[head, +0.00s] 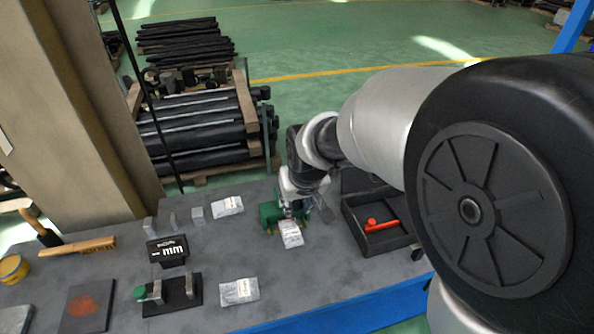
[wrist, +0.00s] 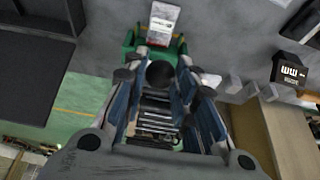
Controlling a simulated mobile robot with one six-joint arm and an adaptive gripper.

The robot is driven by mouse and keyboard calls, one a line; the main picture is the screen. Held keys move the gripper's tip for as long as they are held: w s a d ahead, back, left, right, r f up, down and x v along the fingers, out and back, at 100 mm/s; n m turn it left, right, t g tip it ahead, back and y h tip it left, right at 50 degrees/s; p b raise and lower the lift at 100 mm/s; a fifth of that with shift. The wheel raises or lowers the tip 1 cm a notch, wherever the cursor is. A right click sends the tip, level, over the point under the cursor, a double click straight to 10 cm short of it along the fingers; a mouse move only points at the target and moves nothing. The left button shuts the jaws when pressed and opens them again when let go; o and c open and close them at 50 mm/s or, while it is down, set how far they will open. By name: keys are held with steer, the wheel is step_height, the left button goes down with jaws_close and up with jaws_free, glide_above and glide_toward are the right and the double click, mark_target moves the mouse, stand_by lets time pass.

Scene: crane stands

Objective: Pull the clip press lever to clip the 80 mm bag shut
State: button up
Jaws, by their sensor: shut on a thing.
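The green clip press (head: 268,216) stands on the grey bench below my arm, and it also shows in the wrist view (wrist: 130,50). A clear bag with a white label (head: 290,236) lies at the front of the press; it is near the top of the wrist view (wrist: 162,22). I cannot read its label. The lever's dark round knob (wrist: 160,73) is between my fingers. My gripper (wrist: 162,80) is shut on the lever; in the head view (head: 296,207) it is at the press, with its fingertips partly hidden. The clip itself is not visible.
A black tray (head: 349,222) with a red tool stands right of the press. Two more labelled bags (head: 227,206) (head: 239,291), a black "mm" block (head: 166,251) and a dark fixture (head: 170,306) with a green knob stand to the left. Bare bench lies between.

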jaws_close()
steer(key=shift+r, duration=0.15)
